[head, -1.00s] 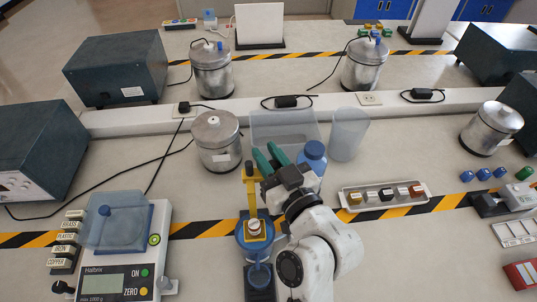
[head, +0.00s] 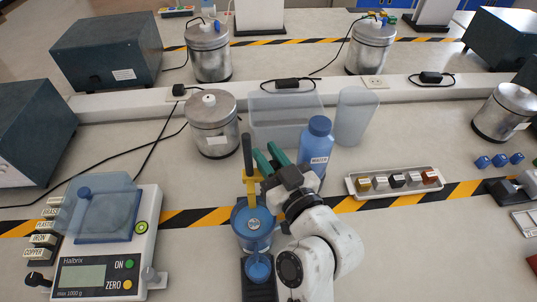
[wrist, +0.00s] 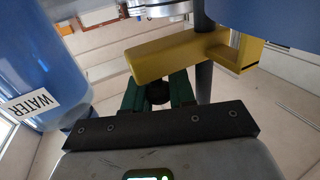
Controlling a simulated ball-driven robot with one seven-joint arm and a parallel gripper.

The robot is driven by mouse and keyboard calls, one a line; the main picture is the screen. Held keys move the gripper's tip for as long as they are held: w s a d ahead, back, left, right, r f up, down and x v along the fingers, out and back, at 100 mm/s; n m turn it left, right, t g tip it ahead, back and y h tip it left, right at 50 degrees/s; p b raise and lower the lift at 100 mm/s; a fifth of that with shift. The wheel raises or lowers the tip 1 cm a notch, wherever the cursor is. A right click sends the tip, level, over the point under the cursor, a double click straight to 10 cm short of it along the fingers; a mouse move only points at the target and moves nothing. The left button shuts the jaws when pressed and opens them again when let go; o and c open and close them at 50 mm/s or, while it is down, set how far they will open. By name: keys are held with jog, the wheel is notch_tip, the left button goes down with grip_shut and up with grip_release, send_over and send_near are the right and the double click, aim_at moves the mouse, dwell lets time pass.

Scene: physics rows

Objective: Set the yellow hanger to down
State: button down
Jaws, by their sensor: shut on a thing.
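The yellow hanger (head: 251,188) is an arm on a dark upright post (head: 247,150), reaching over a blue round vessel (head: 252,240). A small pale round thing shows inside the vessel, below the hanger's end. My gripper (head: 269,158) has green fingers at the hanger's post end. In the wrist view, the fingers (wrist: 158,92) are at the yellow hanger (wrist: 178,57), shut on it; their tips are partly hidden behind it. The dark post shows beside it in that view.
A blue bottle marked WATER (head: 317,150) stands close to the right of my gripper. A clear tub (head: 285,135) and metal can (head: 213,135) stand behind. A balance (head: 100,240) is on the left; a tray of small blocks (head: 395,183) is on the right.

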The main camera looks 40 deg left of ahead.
jog(key=shift+f+b, duration=0.65)
jog(key=shift+f, duration=0.65)
jog(key=c, duration=1.3)
grip_release()
jog(key=b+v, duration=0.2)
jog(key=v, duration=0.9)
jog(key=shift+a+r, duration=0.1)
jog(key=shift+r, duration=0.05)
